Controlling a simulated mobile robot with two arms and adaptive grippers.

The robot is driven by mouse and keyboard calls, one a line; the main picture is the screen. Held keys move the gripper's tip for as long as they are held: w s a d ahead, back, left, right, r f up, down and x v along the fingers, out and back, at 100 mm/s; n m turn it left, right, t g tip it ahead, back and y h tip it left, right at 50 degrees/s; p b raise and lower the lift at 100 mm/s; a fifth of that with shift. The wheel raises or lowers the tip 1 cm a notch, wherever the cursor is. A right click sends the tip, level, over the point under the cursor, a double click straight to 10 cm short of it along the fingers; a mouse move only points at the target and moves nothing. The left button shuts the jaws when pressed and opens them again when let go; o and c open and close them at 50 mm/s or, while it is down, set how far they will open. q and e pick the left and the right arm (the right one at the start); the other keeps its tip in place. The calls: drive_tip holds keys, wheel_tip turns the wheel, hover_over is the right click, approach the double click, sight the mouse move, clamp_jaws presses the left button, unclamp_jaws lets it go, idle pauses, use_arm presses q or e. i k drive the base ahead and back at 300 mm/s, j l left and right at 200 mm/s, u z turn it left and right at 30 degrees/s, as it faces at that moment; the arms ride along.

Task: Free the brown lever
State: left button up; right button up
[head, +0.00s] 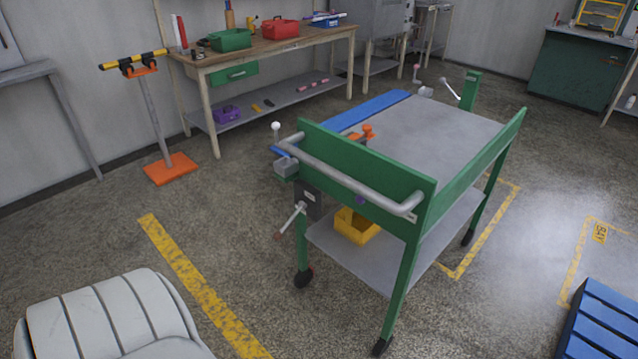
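A lever with a grey shaft and a small brown tip (280,236) sticks out at the left front of a green cart (375,165). It slants down and to the left from a dark grey box (308,198) on the cart's corner. Nothing is clearly seen lying across it, but it is small in the picture. A lever with a white knob (276,126) stands above it by the push handle. Another lever with a pinkish knob (416,72) is at the cart's far end. Neither of my grippers is in view.
A yellow bin (356,226) sits on the cart's lower shelf. A ribbed grey seat-like thing (110,320) is at lower left, a blue slatted box (603,320) at lower right. An orange-footed stand (170,168) and workbench (265,47) are behind. Floor left of the cart is clear.

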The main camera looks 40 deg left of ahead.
sight(277, 235)
drive_tip(key=i+l+u, duration=0.15)
drive_tip(key=l+u, duration=0.85)
drive_tip(key=u, duration=1)
